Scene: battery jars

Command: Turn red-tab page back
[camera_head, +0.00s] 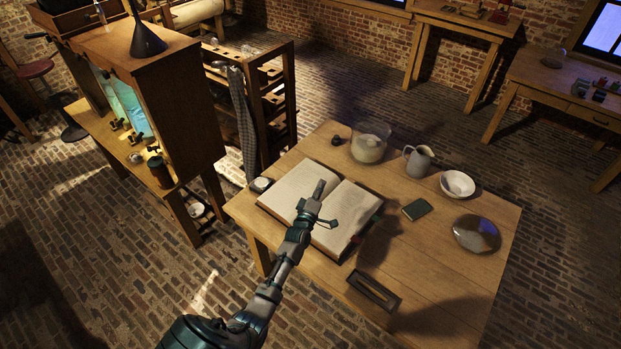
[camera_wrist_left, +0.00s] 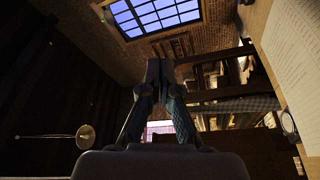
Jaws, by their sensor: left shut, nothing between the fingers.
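An open book (camera_head: 285,193) with cream pages lies on the wooden table (camera_head: 432,275). Its right page (camera_head: 352,205) is partly behind my left gripper. A small dark red patch shows at the book's lower right edge, but I cannot tell whether it is the red tab. My left gripper (camera_head: 319,187) is shut and empty over the middle of the book, near the spine. I cannot tell whether it touches the paper. In the left wrist view the shut fingers (camera_wrist_left: 160,68) point away, with a page (camera_wrist_left: 296,50) at the right edge. My right gripper is not in view.
A glass jar (camera_head: 369,143), a grey pitcher (camera_head: 418,161) and a white bowl (camera_head: 457,184) stand along the table's back. A dark green block (camera_head: 417,209), a round glass dish (camera_head: 476,234) and a dark tray (camera_head: 374,290) lie right of the book.

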